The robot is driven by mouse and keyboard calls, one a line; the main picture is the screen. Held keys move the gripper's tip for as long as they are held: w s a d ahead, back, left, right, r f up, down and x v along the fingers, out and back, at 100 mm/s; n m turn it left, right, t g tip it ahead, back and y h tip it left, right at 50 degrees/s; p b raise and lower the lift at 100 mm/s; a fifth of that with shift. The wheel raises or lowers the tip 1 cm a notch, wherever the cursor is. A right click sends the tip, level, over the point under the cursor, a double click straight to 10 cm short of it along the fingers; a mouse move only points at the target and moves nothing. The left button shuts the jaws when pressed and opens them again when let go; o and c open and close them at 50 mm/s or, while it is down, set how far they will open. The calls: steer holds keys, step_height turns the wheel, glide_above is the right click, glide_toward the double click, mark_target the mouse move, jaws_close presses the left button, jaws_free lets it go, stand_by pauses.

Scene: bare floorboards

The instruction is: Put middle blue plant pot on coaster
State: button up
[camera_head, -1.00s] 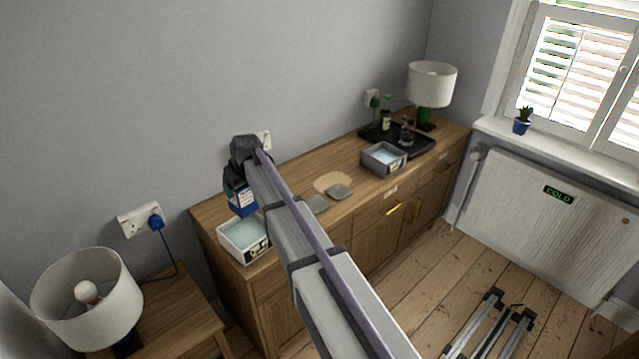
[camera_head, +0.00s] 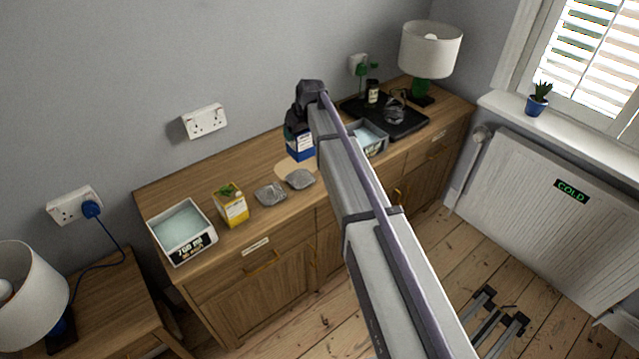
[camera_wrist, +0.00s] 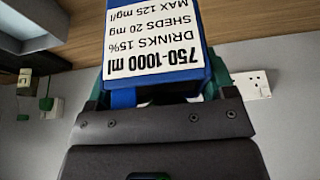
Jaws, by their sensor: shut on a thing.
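My gripper (camera_head: 300,125) is shut on a blue pot (camera_head: 299,152) with a white label. In the wrist view the pot (camera_wrist: 158,85) fills the top middle, its label text upside down, between the jaws of my gripper (camera_wrist: 160,97). In the head view it appears over or just behind a round tan coaster (camera_head: 284,170) on the sideboard. I cannot tell whether it touches the surface. Two grey coasters (camera_head: 270,194) (camera_head: 300,179) lie in front of the tan one. The pot's top is hidden by my gripper.
A yellow labelled pot with green on top (camera_head: 231,205) and a pale tray (camera_head: 182,232) stand left on the sideboard (camera_head: 250,165). A grey tray (camera_head: 374,139), black tray (camera_head: 415,127) and lamp (camera_head: 430,50) stand right. A small blue plant pot (camera_head: 537,106) is on the windowsill.

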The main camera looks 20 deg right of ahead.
mark_target(305, 140)
steer(key=shift+w+a+f, duration=0.1)
steer(key=shift+a+f, duration=0.25)
steer(key=shift+f, duration=0.4)
steer(key=shift+a+r, duration=0.15)
step_height(305, 140, down, 10)
steer(key=b, duration=1)
steer(key=shift+f, duration=0.2)
steer(key=shift+r, duration=0.3)
steer(key=shift+c, duration=0.6)
steer(key=shift+f, duration=0.15)
steer(key=o, duration=1.3)
steer(key=shift+c, duration=0.2)
steer(key=p+v, duration=1.1)
steer(key=v, duration=0.1)
steer(key=shift+r, duration=0.3)
steer(key=shift+s+f, duration=0.15)
steer(key=shift+s, duration=0.2)
steer(key=s+a+f+m+g+h, duration=0.1)
steer(key=s+m+g, duration=0.3)
steer(key=s, duration=2.8)
steer(key=shift+s+a+h, duration=0.15)
steer(key=shift+h, duration=0.15)
steer(key=shift+f, duration=0.15)
